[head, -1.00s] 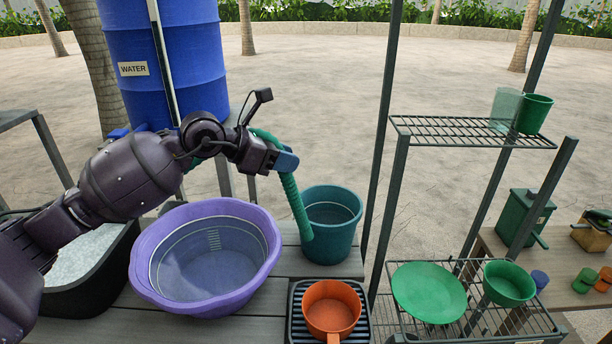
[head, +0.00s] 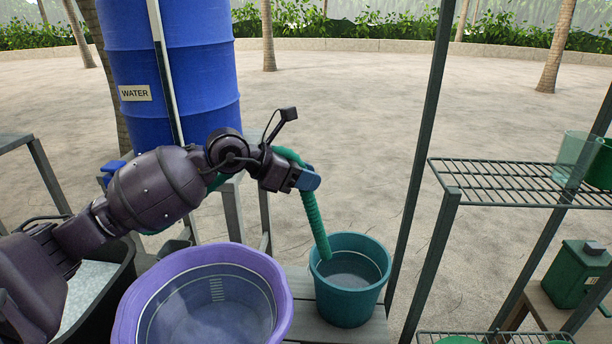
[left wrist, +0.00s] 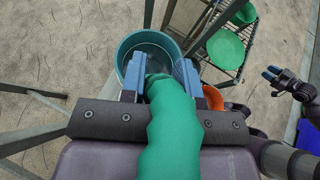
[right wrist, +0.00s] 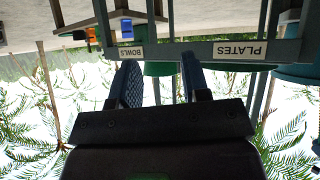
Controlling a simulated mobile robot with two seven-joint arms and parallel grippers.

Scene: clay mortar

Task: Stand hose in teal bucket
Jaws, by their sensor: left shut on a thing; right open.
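The green ribbed hose (head: 316,225) hangs tilted from my left gripper (head: 308,182), which is shut on its upper part. Its lower end overlaps the left part of the teal bucket's mouth. I cannot tell whether it is below the rim or touches the wall. The teal bucket (head: 348,304) stands upright on the grey slatted bench. In the left wrist view the hose (left wrist: 170,135) runs between the blue fingers (left wrist: 159,78) towards the bucket (left wrist: 124,62). My right gripper (right wrist: 161,85) is open and empty; it also shows in the left wrist view (left wrist: 277,82), away from the bucket.
A purple basin (head: 130,310) stands left of the bucket. A blue water barrel (head: 175,75) is behind my left arm. A metal rack (head: 500,185) with an upright post (head: 428,130) stands right of the bucket. The right wrist view shows bowls (right wrist: 131,53) and plates (right wrist: 240,50) labels.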

